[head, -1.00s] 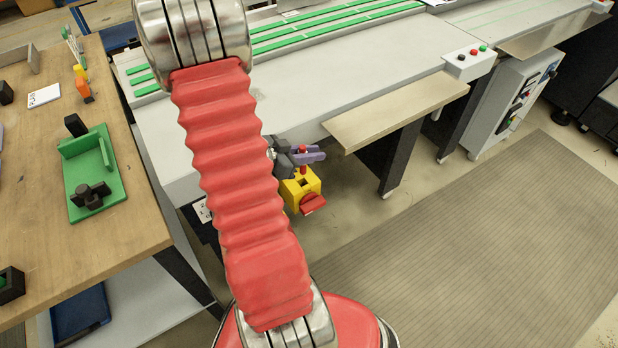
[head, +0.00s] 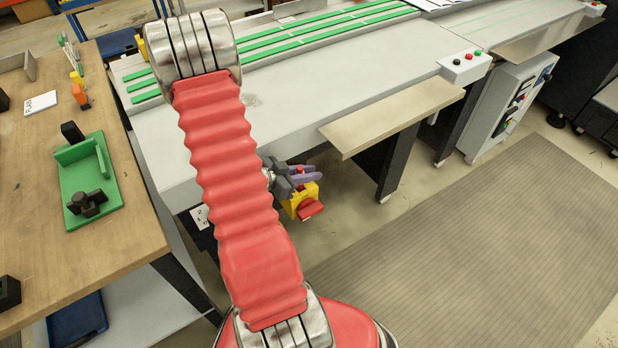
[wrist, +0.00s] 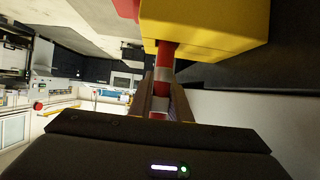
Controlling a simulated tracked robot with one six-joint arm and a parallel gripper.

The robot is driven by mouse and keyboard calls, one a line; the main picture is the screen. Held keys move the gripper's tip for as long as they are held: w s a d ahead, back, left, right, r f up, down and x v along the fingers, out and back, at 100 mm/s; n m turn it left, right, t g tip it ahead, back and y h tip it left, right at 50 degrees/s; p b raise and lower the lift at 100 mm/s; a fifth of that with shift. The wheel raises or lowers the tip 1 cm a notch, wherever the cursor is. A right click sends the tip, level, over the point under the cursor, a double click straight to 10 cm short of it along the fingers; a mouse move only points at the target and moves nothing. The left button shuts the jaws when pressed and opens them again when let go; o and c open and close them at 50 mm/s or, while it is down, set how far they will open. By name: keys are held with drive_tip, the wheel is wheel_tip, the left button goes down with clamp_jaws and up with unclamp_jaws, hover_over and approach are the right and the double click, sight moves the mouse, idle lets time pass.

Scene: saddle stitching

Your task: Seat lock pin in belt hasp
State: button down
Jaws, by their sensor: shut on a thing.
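My gripper (head: 304,173) has a dark body and purple fingers. It is shut on the red lock pin (head: 300,168), whose top shows above the fingers. The wrist view shows the pin (wrist: 163,55) as a red shaft with pale bands between the fingers (wrist: 162,100), its far end meeting the yellow block of the hasp (wrist: 212,32). In the head view the yellow hasp (head: 290,206), with a red tab (head: 311,208), is just below the fingers, near the machine's front edge. Whether the pin's tip is inside the hasp is hidden.
The grey machine table (head: 270,125) is behind my gripper, with a tan shelf (head: 390,118) jutting out to the right. A wooden bench (head: 125,240) with a green fixture (head: 78,180) stands at left. The floor mat (head: 470,240) at right is clear.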

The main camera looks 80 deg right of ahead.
drive_tip(key=shift+f, duration=1.05)
drive_tip(key=shift+f, duration=0.1)
drive_tip(key=c, duration=1.6)
unclamp_jaws()
drive_tip(key=shift+c, duration=0.2)
drive_tip(key=v, duration=1.2)
